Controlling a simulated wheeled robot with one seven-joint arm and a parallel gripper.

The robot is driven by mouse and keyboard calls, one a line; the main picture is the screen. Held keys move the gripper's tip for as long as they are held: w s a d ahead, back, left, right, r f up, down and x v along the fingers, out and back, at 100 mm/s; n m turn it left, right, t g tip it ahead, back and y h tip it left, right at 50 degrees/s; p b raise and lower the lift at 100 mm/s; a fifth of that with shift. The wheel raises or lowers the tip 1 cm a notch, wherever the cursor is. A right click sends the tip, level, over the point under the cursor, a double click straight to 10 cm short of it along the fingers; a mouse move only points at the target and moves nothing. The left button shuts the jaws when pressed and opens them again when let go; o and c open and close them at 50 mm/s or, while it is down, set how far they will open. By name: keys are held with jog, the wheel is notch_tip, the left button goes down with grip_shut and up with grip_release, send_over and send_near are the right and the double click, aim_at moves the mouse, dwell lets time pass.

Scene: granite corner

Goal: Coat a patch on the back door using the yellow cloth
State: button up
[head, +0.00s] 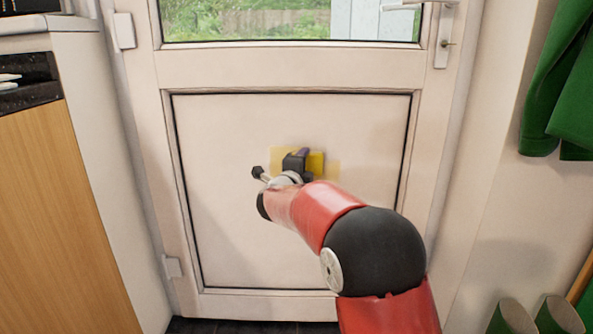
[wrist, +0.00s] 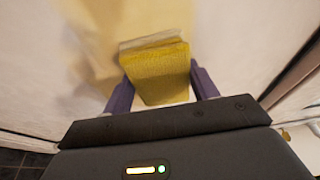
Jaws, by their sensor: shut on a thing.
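The back door (head: 230,240) is white, with a framed lower panel and a window above. A faint yellow patch (head: 328,172) shows on its lower panel, around my gripper; in the wrist view a yellowish smear (wrist: 95,45) spreads on the white surface. The yellow cloth (wrist: 163,75) is folded into a thick pad and held between the two purple fingers of my gripper (wrist: 162,92). In the head view my gripper (head: 298,160) is at the middle of the lower panel, with the cloth (head: 315,162) partly hidden behind it. The cloth is at or very near the panel; exact contact cannot be told.
A door handle (head: 445,42) is at the upper right. A wooden cabinet (head: 60,200) stands at left. Green coats (head: 560,80) hang at right above green boots (head: 515,318). The panel around my gripper is clear.

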aim_at(341, 161)
jog(key=shift+d+b, duration=0.3)
jog(key=shift+d, duration=0.7)
jog(key=shift+s+d, duration=0.15)
jog(key=shift+d, duration=3.55)
jog(key=s, duration=0.6)
jog(key=shift+s+a, duration=0.1)
jog(key=s, duration=0.2)
jog(key=shift+s, duration=0.4)
jog(key=shift+f, duration=0.1)
